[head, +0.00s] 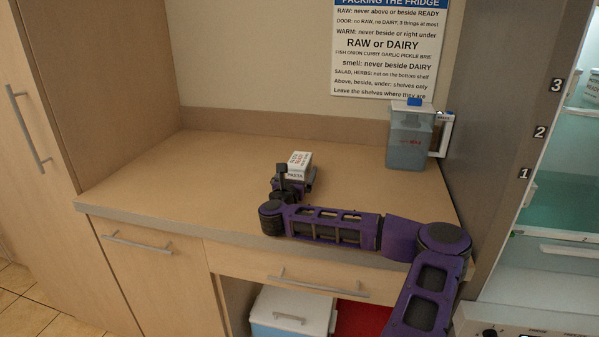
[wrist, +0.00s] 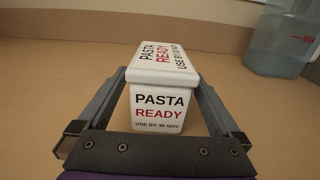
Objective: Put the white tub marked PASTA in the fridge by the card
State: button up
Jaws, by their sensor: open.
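The white tub marked PASTA (head: 298,162) stands upright on the counter, in the middle of the head view. In the wrist view the tub (wrist: 162,105) shows the words PASTA, READY and USE BY 30 NOV. My gripper (wrist: 165,85) is open, with one finger on each side of the tub; I cannot tell whether either touches it. In the head view my gripper (head: 294,180) hides the tub's lower part. The card (head: 384,45) headed PACKING THE FRIDGE hangs on the wall. The fridge (head: 560,170) is open at the right, with shelves marked 1, 2 and 3.
A clear pitcher with a blue lid (head: 409,140) stands at the counter's back right; it also shows in the wrist view (wrist: 280,40). The counter (head: 160,180) is bare left of the tub. A white-lidded box (head: 292,312) sits below the counter.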

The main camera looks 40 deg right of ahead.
jog(key=shift+w+d, duration=0.45)
jog(key=shift+d, duration=0.05)
grip_shut()
